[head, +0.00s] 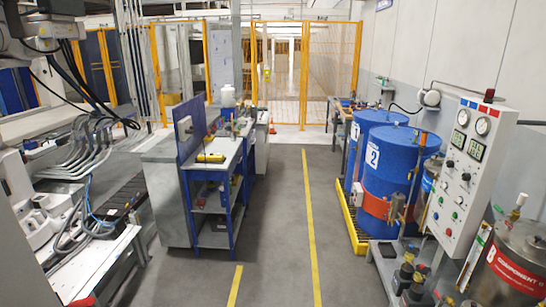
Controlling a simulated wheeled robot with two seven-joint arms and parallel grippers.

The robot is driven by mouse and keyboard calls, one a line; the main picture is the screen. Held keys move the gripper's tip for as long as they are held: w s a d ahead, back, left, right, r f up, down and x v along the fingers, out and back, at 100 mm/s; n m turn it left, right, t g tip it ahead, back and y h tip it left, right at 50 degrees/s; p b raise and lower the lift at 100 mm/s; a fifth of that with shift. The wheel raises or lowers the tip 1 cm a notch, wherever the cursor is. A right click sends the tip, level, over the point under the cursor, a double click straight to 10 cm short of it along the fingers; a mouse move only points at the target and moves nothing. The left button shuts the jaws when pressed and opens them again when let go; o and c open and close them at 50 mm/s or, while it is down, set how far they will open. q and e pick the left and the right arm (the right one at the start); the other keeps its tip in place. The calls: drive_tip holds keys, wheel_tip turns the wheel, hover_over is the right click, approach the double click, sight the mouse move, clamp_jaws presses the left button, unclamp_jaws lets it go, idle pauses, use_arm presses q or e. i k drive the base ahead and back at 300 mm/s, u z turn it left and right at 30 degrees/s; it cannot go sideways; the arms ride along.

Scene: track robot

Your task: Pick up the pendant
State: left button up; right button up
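I cannot tell for sure which thing is the pendant. A small yellow and black object (210,157) lies on the top of the blue-framed workbench (226,152), left of the aisle. Another small yellow object (266,72) shows at the fence at the far end, too small to make out. Neither of my grippers is in view, and nothing is seen being held.
Blue drums (385,180) and a control panel (468,165) stand at right. Cabled machinery (75,165) fills the left. A white bottle (228,97) stands on the bench.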

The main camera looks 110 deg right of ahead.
sight(214, 158)
drive_tip(key=z, duration=3.55)
drive_tip(key=i, duration=1.8)
drive_tip(key=u, duration=0.2)
drive_tip(key=i, duration=2)
drive_tip(key=u, duration=0.55)
